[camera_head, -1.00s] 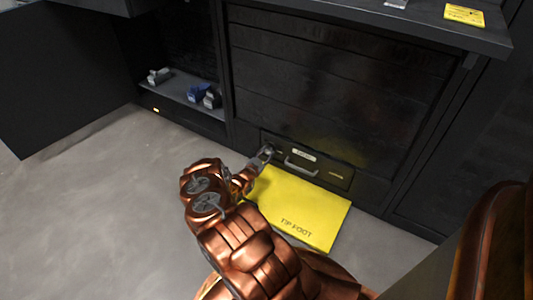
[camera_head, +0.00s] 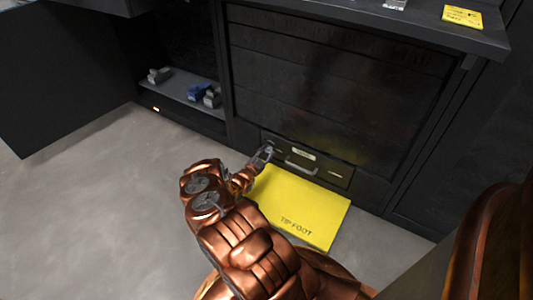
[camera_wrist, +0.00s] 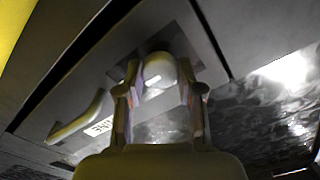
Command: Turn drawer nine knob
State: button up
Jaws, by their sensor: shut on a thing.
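The drawer front (camera_head: 337,174) is a low dark panel at the bottom of the cabinet. It bears a light label (camera_head: 303,155) and a bar handle (camera_head: 301,168); the handle also shows in the wrist view (camera_wrist: 80,119), beside a label partly hidden by my finger. My gripper (camera_head: 267,151) is at the left end of this drawer front. In the wrist view my gripper (camera_wrist: 160,100) has its two fingers on either side of the pale rounded knob (camera_wrist: 159,68) and is shut on it. The knob is hidden by my gripper in the head view.
A yellow mat (camera_head: 305,208) marked "TIP FOOT" lies on the floor before the drawer. An open shelf (camera_head: 180,92) at left holds small grey and blue items. A yellow note (camera_head: 462,17) lies on the worktop. The floor at left is clear.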

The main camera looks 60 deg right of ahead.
jog(key=o, duration=1.2)
jog(key=shift+c, duration=0.2)
jog(key=a, duration=0.7)
jog(key=shift+s+a, duration=0.15)
jog(key=shift+a, duration=0.1)
